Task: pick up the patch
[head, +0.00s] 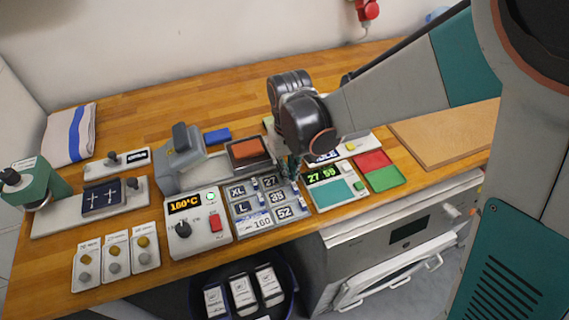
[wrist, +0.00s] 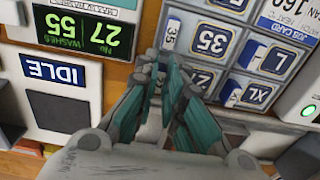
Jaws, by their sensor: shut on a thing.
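A grey rack (head: 239,209) with blue label plates XL, 27, L, 35 and 52 stands on the bench. Small white-edged pieces stand beside several plates. My gripper (head: 291,176) points down at the rack's right side, beside the 27 plate (head: 270,182). In the wrist view my gripper's teal fingers (wrist: 167,70) are nearly together, left of the 27 plate (wrist: 201,80). They are shut on a thin piece, apparently the patch, which they almost wholly hide. A piece marked 35 (wrist: 172,36) stands just beyond the fingertips.
A wash counter (head: 331,183) reading 27 and 55 stands right of the rack, with a red and green tray (head: 384,178) beyond. A heat controller (head: 197,225) reading 160°C stands left. Behind are a dark-filled tray (head: 247,151) and a grey press (head: 183,165). A brown board (head: 447,132) lies right.

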